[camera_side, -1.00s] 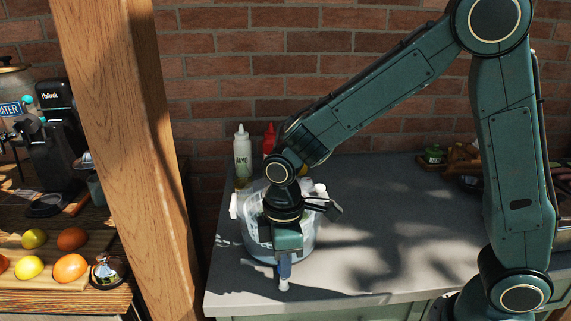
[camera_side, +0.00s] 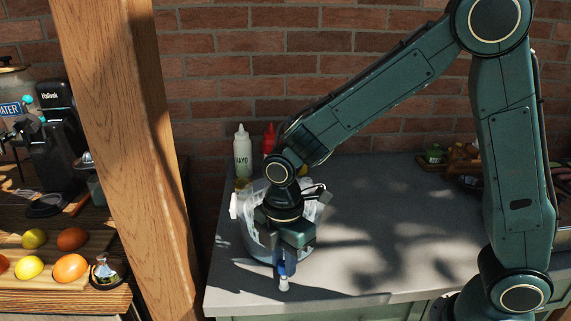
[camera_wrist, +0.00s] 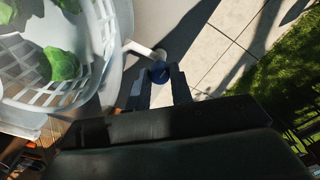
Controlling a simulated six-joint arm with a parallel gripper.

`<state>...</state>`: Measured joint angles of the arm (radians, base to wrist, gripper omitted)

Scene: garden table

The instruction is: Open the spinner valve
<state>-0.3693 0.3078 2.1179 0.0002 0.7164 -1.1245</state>
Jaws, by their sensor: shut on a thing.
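The salad spinner (camera_side: 253,238) is a translucent white tub standing near the front left of the grey counter, partly hidden behind my wrist. Its valve sits low on the front side: a blue knob (camera_wrist: 160,74) on a white spout (camera_side: 284,285), just above the counter edge. In the wrist view, a white pipe (camera_wrist: 139,48) joins the valve to the tub. My gripper (camera_side: 282,268) points down, shut on the blue knob; its two fingers (camera_wrist: 159,84) lie on either side of it in the wrist view. The wrist view also shows green leaves (camera_wrist: 61,64) in the white basket (camera_wrist: 97,30).
A mayo bottle (camera_side: 243,155) and a red bottle (camera_side: 269,139) stand behind the spinner. A wooden post (camera_side: 135,150) rises to the left. The counter (camera_side: 370,235) right of the spinner is clear. Jars on a tray (camera_side: 455,158) stand at the back right.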

